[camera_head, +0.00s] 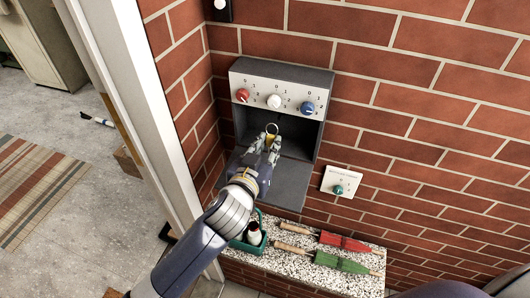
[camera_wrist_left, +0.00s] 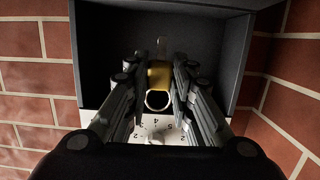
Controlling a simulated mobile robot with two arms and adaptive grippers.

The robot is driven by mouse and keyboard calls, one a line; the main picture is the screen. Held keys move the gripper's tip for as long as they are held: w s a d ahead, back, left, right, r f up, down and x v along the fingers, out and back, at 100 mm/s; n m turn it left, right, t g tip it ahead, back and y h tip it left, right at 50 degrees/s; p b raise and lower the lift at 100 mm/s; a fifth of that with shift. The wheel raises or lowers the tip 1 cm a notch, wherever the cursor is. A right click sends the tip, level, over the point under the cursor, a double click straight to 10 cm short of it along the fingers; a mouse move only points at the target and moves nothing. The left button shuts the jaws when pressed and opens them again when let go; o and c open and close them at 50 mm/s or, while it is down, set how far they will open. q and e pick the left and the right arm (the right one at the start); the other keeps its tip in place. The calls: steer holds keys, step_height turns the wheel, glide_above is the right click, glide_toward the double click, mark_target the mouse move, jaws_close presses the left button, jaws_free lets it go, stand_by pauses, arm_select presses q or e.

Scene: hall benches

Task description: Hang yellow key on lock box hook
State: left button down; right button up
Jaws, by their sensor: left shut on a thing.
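The dark grey lock box (camera_head: 290,78) is on the brick wall, its front open and its flap (camera_head: 291,185) folded down. My left gripper (camera_head: 269,144) is in front of the open box, shut on the yellow key. In the left wrist view the key (camera_wrist_left: 159,76) sits between the two fingers (camera_wrist_left: 160,82), with its ring (camera_wrist_left: 157,100) free of them. The ring also shows above the fingertips in the head view (camera_head: 272,128). I cannot make out the hook, or whether the ring touches it. My right gripper is out of view.
The box's dial panel (camera_head: 275,95) has red, white and blue knobs. A wall plate with a green knob (camera_head: 339,189) is at lower right. A speckled ledge (camera_head: 300,268) below holds red and green tools (camera_head: 340,264) and a green caddy (camera_head: 250,245). A door frame (camera_head: 135,90) stands left.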

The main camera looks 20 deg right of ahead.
mark_target(270, 143)
arm_select(q)
steer(key=shift+w+d+f, duration=0.15)
steer(key=shift+w+d, duration=0.2)
steer(key=shift+w, duration=0.15)
steer(key=shift+w+d+b, duration=0.4)
steer(key=shift+w+b, duration=0.2)
steer(key=shift+b, duration=0.05)
steer(key=shift+w+d+f+b, duration=0.1)
steer(key=shift+w+d+b, duration=0.2)
steer(key=shift+w, duration=0.1)
steer(key=shift+w+d, duration=0.25)
steer(key=shift+w, duration=0.2)
steer(key=shift+w+d+f+b, duration=0.35)
steer(key=shift+w+f+b, duration=0.1)
steer(key=shift+f+b, duration=0.25)
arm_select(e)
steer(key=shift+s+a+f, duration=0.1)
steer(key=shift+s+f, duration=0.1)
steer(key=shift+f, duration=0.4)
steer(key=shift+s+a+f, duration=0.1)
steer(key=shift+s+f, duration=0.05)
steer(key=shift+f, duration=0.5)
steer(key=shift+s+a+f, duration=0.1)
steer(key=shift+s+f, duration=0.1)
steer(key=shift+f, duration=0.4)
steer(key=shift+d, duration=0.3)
arm_select(q)
steer(key=c, duration=1.3)
jaws_free()
